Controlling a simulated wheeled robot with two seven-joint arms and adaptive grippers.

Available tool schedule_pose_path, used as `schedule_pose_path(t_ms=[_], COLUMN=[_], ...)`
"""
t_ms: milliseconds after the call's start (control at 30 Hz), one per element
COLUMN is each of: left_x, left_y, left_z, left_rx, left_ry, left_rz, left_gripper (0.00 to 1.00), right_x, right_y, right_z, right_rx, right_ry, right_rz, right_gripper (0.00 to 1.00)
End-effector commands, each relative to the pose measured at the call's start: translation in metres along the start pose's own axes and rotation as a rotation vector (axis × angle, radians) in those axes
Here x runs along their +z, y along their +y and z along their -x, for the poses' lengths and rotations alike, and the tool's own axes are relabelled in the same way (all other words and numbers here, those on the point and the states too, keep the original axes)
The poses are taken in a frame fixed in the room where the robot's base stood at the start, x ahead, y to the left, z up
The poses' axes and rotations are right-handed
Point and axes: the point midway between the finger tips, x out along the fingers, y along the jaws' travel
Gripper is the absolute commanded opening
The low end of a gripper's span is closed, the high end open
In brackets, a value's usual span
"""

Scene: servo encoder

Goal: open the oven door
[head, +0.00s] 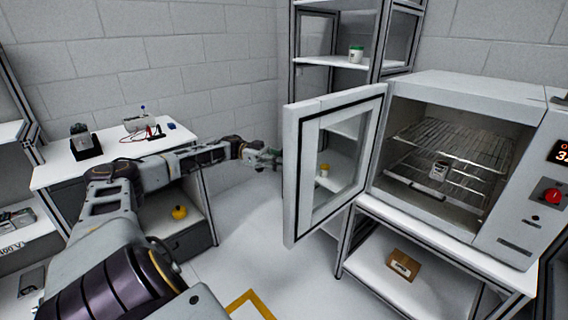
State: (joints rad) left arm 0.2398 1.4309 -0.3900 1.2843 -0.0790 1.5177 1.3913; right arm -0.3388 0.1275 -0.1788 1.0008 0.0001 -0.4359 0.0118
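The white oven (465,88) stands on a bench at the right. Its door (291,190), a white frame around a glass window, stands wide open, swung out to the left. My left arm reaches in from the lower left. My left gripper (272,159) is beside the door's free edge, on its left. It is too small to tell whether its fingers are open or shut, or whether they touch the door. My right gripper is not in view.
A control panel with a red knob (551,196) is on the oven's right. A cardboard box (403,265) lies on the shelf below. A white table (62,170) with instruments stands at the left. A shelf rack (335,62) stands behind the door. Floor between is clear.

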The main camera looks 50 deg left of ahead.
Motion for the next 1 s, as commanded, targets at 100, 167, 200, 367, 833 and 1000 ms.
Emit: schedule_pose_path(t_ms=[100, 167, 200, 367, 833, 1000], left_x=[-0.001, -0.001, -0.001, 0.0, 0.001, 0.0], left_y=[-0.001, -0.001, 0.0, 0.0, -0.001, -0.001], left_z=[0.0, 0.0, 0.0, 0.0, 0.017, 0.035], left_rx=[-0.003, -0.002, -0.001, 0.0, 0.0, -0.002], left_ry=[0.0, 0.0, 0.0, -0.001, -0.002, -0.001], left_rz=[-0.002, -0.001, -0.001, 0.0, 0.0, -0.001], left_gripper=[0.3, 0.37, 0.37, 0.37, 0.37, 0.37], right_x=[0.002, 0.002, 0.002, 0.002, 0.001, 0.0], right_y=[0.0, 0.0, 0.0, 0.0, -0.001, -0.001], right_z=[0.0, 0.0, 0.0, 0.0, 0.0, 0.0], right_rx=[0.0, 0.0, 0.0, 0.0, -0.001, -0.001], right_ry=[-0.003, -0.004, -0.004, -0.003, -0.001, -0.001], right_rz=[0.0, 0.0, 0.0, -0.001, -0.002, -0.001], right_gripper=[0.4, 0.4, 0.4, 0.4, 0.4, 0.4])
